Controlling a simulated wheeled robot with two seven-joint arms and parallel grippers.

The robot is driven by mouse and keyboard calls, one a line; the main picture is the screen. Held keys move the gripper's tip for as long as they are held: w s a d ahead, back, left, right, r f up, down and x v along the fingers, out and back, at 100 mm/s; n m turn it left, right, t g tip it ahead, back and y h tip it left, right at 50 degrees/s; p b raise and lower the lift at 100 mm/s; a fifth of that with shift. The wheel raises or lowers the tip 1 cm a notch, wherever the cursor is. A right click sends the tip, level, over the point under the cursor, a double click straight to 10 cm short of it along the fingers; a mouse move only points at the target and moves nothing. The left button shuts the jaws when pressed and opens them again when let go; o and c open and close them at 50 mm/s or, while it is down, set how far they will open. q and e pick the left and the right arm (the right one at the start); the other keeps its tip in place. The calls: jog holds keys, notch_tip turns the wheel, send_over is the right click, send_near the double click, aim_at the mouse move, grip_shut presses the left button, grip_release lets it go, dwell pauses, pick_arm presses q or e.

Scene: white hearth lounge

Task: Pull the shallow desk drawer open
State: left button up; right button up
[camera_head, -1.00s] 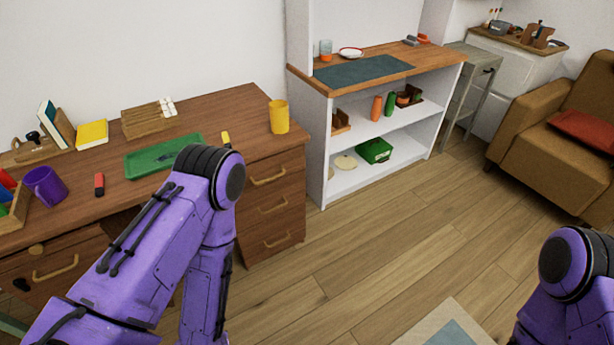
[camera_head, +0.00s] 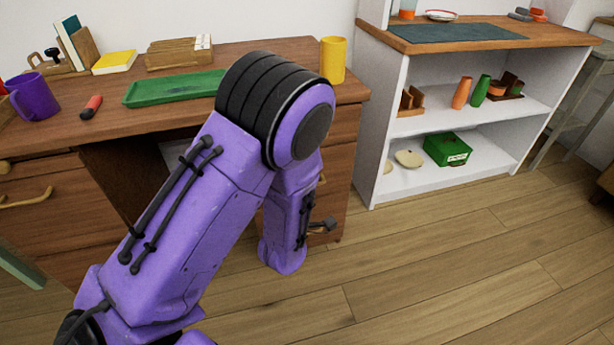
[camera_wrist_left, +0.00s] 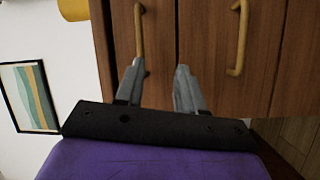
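The desk (camera_head: 60,140) has a stack of drawers at its right end, mostly hidden behind my left arm in the head view. In the left wrist view, turned on its side, the top drawer front (camera_wrist_left: 115,35) has a bar handle (camera_wrist_left: 139,25). A neighbouring drawer front (camera_wrist_left: 205,30) has its own handle (camera_wrist_left: 238,38). The fronts look flush and closed. My left gripper (camera_wrist_left: 158,70) is open, facing the fronts. The top handle's lower end shows close by the left finger; whether they touch is unclear. My right gripper is not in view.
On the desk stand a yellow cup (camera_head: 333,60), a green tray (camera_head: 170,90) and a purple mug (camera_head: 35,97). A white shelf unit (camera_head: 381,130) stands right of the desk. The wood floor (camera_head: 430,270) in front is clear.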

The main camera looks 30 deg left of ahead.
pick_arm(q)
jog(key=w+a+r, duration=0.1)
jog(key=w, duration=0.2)
jog(key=w+a+r+n+b, duration=0.1)
jog(key=w+a, duration=0.1)
jog(key=w, duration=0.2)
jog(key=w+a+r+n+t+y+b, duration=0.1)
jog(key=w, duration=0.2)
jog(key=shift+w+a+r, duration=0.2)
jog(key=shift+a+r, duration=0.15)
grip_shut()
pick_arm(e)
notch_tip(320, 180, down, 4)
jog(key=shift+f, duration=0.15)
